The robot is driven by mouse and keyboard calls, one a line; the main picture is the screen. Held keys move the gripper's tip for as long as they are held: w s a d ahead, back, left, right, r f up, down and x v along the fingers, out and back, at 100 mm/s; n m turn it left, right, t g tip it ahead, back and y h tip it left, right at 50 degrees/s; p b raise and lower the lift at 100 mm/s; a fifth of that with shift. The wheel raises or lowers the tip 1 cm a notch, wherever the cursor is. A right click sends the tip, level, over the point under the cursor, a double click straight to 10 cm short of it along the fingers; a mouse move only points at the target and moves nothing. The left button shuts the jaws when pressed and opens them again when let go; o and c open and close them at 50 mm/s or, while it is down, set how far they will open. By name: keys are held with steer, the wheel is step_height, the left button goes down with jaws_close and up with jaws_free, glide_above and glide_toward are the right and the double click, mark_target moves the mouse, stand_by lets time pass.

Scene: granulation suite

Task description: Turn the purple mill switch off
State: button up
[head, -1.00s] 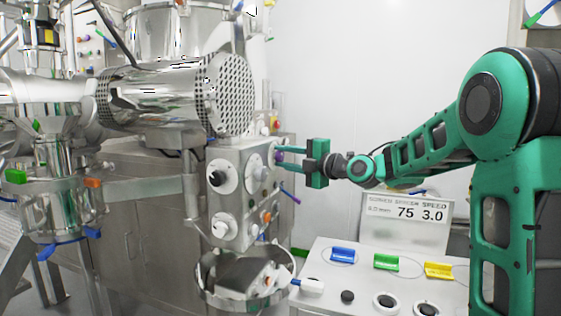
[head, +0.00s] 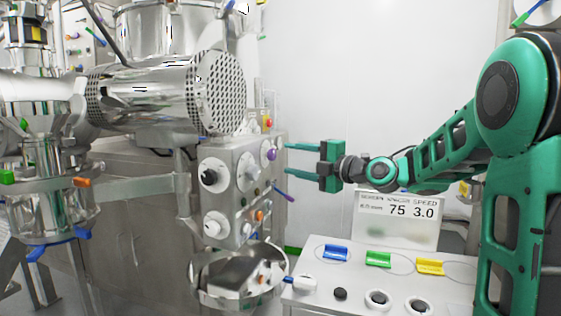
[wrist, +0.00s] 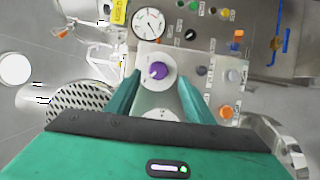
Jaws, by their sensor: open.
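The purple mill switch (head: 271,154) is a round purple knob on a pale round plate, on the side face of the steel control box (head: 228,165). In the wrist view the purple knob (wrist: 158,70) shows just beyond and between my fingertips, with a light pointer mark on it. My gripper (head: 287,160) is open, with its two green fingers pointing left at the knob. In the head view a gap shows between fingertips and knob. In the wrist view the fingers of my gripper (wrist: 160,80) stand either side of it, not visibly touching.
Other knobs (head: 209,177) sit on the box's front face. A gauge (wrist: 148,24), small coloured buttons and an orange knob (wrist: 226,111) surround the switch. The perforated drum (head: 217,92) juts out above left. A bench with coloured scoops (head: 378,259) stands below my gripper.

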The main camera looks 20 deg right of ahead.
steer(key=shift+v, duration=2)
